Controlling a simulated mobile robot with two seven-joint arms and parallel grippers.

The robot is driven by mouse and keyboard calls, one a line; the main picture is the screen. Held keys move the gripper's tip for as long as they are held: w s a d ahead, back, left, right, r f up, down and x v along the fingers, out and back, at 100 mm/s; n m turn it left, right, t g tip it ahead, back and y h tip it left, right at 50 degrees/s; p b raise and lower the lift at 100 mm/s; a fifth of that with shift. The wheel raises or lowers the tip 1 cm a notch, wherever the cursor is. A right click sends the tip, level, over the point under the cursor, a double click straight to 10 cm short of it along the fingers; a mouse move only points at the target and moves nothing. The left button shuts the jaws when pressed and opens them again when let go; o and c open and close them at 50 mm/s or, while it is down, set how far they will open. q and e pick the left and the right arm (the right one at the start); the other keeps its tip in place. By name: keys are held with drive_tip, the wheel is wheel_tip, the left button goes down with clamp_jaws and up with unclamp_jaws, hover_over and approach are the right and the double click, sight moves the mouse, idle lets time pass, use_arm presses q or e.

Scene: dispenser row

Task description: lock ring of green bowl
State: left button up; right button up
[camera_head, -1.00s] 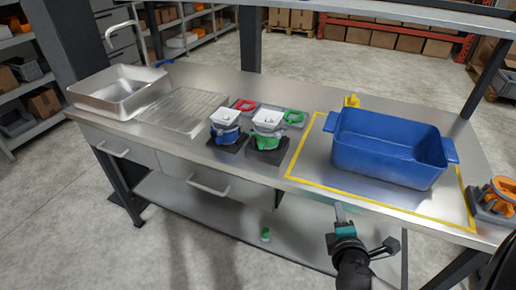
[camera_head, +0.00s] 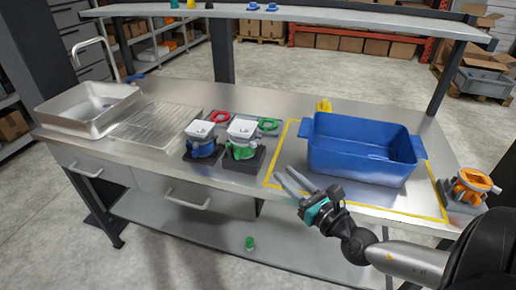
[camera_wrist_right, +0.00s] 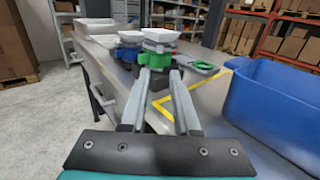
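The green dispenser (camera_head: 242,142) has a white bowl-shaped top (camera_head: 243,129) and sits on a dark base on the steel counter. It also shows ahead between my fingers in the right wrist view (camera_wrist_right: 158,58). A green ring (camera_head: 268,125) lies flat on a grey tray behind it. Whether this ring belongs to the green bowl I cannot tell. My right gripper (camera_head: 287,180) is open and empty, in front of and to the right of the green dispenser, pointing toward it. My left gripper is not in view.
A blue dispenser (camera_head: 201,141) stands just left of the green one. A red ring (camera_head: 219,116) lies behind. A blue crate (camera_head: 360,153) fills the yellow-taped area on the right. An orange dispenser (camera_head: 470,188) stands at the right end. A sink (camera_head: 90,110) is at left.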

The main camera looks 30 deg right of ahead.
sight(255, 146)
drive_tip(key=w, duration=1.3)
drive_tip(key=shift+w+a, duration=0.1)
drive_tip(key=shift+c, duration=0.3)
clamp_jaws()
